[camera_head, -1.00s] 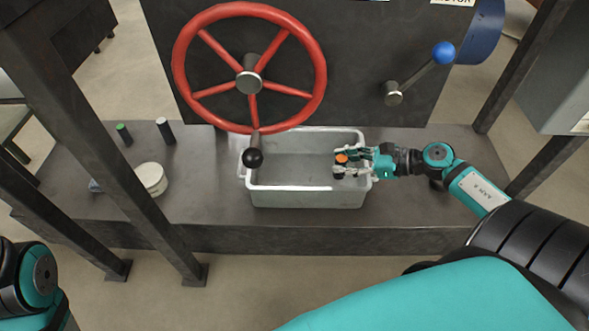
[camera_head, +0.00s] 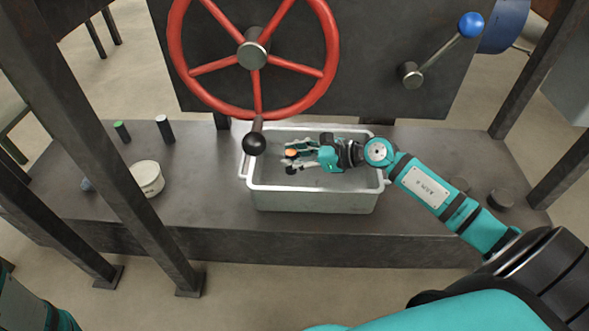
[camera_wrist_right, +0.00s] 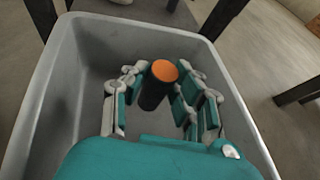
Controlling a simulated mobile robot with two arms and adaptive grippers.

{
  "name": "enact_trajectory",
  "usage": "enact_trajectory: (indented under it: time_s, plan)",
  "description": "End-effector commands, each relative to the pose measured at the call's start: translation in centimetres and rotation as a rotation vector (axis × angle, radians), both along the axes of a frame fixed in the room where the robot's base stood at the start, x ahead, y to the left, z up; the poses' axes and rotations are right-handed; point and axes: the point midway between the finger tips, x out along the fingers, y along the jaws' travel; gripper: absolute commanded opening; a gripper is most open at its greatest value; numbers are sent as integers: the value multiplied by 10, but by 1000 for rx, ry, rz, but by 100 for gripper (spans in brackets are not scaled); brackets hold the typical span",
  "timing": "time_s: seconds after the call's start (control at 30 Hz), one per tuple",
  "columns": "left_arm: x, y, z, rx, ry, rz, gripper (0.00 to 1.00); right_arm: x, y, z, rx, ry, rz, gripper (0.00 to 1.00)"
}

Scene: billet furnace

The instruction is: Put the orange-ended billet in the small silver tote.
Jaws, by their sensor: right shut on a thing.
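The orange-ended billet (camera_head: 291,153) is a short dark cylinder with an orange top. My right gripper (camera_head: 293,158) is shut on it and holds it upright over the inside of the small silver tote (camera_head: 310,199), left of its middle. In the right wrist view the billet (camera_wrist_right: 155,92) stands between my fingers (camera_wrist_right: 160,87), framed by the grey walls of the tote (camera_wrist_right: 38,100). I cannot tell whether its lower end touches the tote's floor. My left gripper is out of the picture.
A red wheel (camera_head: 323,73) with a dark knob (camera_head: 254,144) hangs close over the tote's back left. A green-ended billet (camera_head: 122,133), a white-ended billet (camera_head: 165,130) and a white round container (camera_head: 147,178) stand left on the dark bench (camera_head: 215,190). Dark posts rise in front.

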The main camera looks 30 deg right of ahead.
Motion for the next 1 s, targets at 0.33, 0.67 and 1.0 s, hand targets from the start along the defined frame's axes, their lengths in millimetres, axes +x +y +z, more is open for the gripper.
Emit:
enact_trajectory:
  time_s: [0.33, 0.67, 1.0]
  plan:
    - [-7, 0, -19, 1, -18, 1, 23, 0, 0, -32, 0, -2, 0, 0]
    - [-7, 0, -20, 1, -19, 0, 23, -1, 0, -35, 0, 1, 1, 38]
    - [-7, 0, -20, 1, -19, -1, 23, 0, 0, -35, 0, 1, 1, 50]
